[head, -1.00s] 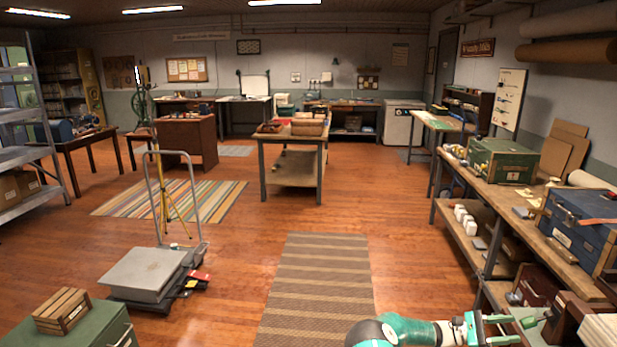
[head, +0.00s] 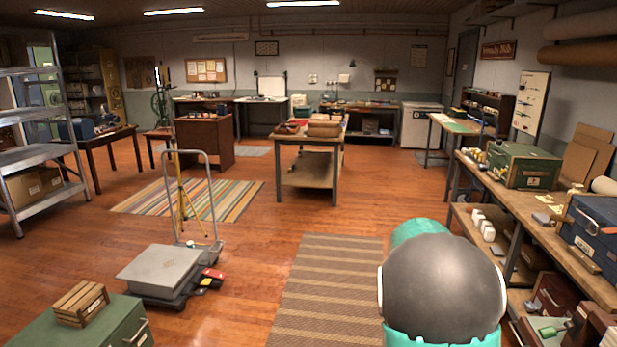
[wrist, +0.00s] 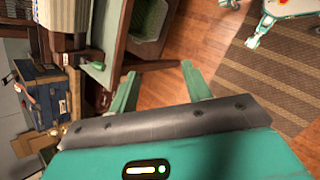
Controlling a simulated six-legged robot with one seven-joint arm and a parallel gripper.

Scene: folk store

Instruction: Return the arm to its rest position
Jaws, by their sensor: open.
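My gripper (wrist: 160,85) shows in the wrist view with its two green fingers spread apart and nothing between them. Wooden floor lies beyond the fingers. In the head view my arm is folded up close to the camera at the lower right, as a dark rounded joint with teal parts. The gripper itself is not visible in the head view. One of my legs shows at the top right of the wrist view.
A long workbench (head: 540,215) runs along the right, with a green box (head: 524,167) and a blue case (head: 597,235) on it. A striped runner (head: 325,290) lies ahead. A platform trolley (head: 165,272) and green cabinet (head: 85,325) stand left.

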